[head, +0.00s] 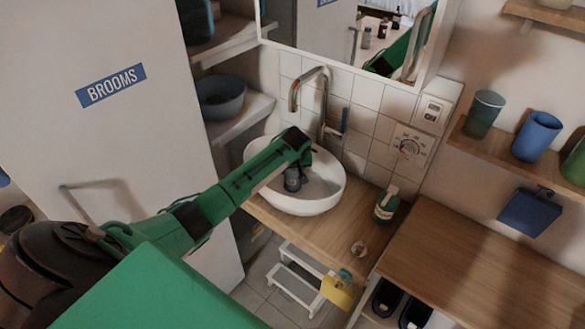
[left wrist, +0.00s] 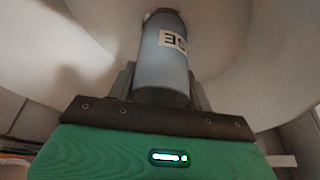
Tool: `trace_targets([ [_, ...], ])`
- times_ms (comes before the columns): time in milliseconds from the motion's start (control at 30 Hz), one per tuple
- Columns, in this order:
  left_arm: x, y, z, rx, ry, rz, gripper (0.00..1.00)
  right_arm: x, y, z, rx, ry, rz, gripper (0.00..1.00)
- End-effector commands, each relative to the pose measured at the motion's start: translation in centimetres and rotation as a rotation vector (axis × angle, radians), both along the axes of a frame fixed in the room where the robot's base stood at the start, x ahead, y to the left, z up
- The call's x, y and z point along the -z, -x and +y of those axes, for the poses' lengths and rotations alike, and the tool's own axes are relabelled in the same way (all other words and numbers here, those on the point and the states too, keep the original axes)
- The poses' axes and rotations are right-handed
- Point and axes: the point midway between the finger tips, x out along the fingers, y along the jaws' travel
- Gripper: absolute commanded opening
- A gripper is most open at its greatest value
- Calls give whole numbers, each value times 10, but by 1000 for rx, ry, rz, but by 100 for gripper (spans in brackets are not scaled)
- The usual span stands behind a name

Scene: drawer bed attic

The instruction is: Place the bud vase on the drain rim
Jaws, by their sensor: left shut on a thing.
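The bud vase (left wrist: 165,70) is a slim grey-blue cylinder with a pale lettered label, seen close up in the left wrist view. It also shows in the head view (head: 292,181) as a small dark bluish piece inside the white washbasin (head: 322,203). My left gripper (head: 297,172) reaches over the basin's left edge and is shut on the vase. In the left wrist view the vase's far end points toward the basin's white inner surface. The drain rim is not clear in either view; I cannot tell whether the vase touches it. My right gripper is not in view.
A chrome tap (head: 311,90) rises behind the basin, close to my left gripper. A green bottle (head: 386,204) stands right of the basin on the wooden counter (head: 310,231). The wooden top at right (head: 480,265) is bare. A white step stool (head: 298,278) stands below.

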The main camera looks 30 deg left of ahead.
Motion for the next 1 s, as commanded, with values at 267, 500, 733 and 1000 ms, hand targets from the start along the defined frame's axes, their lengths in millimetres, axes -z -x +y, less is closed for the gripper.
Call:
trace_targets([
  [267, 0, 0, 0, 0, 0, 0, 73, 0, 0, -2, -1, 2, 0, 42],
  [500, -5, 1, -1, 1, 1, -2, 73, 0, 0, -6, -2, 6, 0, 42],
  [733, -35, 10, -9, 2, 0, -4, 73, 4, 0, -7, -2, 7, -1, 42],
  [1000, -85, 25, -23, 1, 0, -4, 73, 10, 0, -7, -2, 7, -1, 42],
])
